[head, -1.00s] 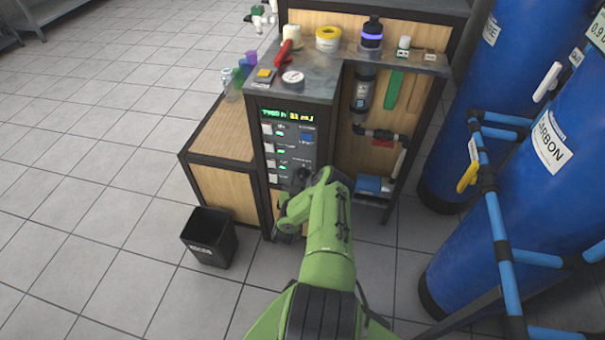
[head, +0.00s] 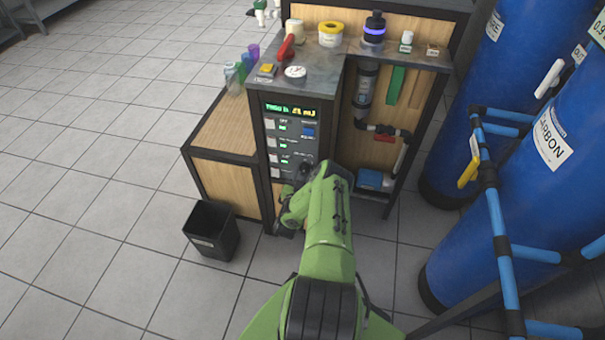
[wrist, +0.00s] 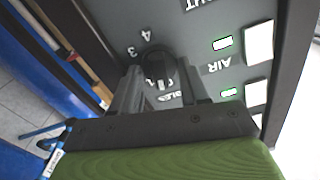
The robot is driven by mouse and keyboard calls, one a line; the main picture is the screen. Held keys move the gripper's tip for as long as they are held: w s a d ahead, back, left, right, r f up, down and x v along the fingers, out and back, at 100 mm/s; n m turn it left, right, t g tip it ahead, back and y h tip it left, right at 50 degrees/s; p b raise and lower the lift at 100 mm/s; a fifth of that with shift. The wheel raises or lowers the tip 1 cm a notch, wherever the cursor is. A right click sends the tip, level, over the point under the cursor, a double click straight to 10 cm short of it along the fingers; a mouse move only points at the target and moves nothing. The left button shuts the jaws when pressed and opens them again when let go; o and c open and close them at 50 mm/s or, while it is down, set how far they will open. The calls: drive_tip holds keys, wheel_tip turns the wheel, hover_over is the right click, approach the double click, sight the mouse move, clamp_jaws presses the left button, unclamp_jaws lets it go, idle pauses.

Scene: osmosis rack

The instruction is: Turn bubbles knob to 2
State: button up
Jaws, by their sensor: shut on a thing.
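The bubbles knob (wrist: 158,66) is a round dark knob on the grey control panel (wrist: 195,45). In the wrist view the digits 4 and 3 show to its upper left; the lettering below it is partly hidden by the fingers. My gripper (wrist: 160,88) is shut on the knob, one finger on each side. In the head view my gripper (head: 296,190) is at the lower part of the panel (head: 292,140), and my green arm hides most of the knob there.
White switches with green lights, one labelled AIR (wrist: 222,43), sit beside the knob. A black bin (head: 212,230) stands on the floor at left. Blue tanks (head: 500,220) and blue pipes (head: 490,200) are at right. Bottles and tools lie on the rack top.

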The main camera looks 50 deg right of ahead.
drive_tip(key=m, duration=0.3)
drive_tip(key=shift+m, duration=0.3)
drive_tip(key=m, duration=0.3)
drive_tip(key=shift+m, duration=0.3)
drive_tip(key=m, duration=0.3)
drive_tip(key=shift+m, duration=0.3)
drive_tip(key=shift+s+f+m, duration=0.1)
drive_tip(key=shift+m, duration=2.1)
drive_tip(key=o, duration=0.8)
drive_tip(key=shift+d, duration=0.1)
drive_tip(key=shift+f, duration=0.1)
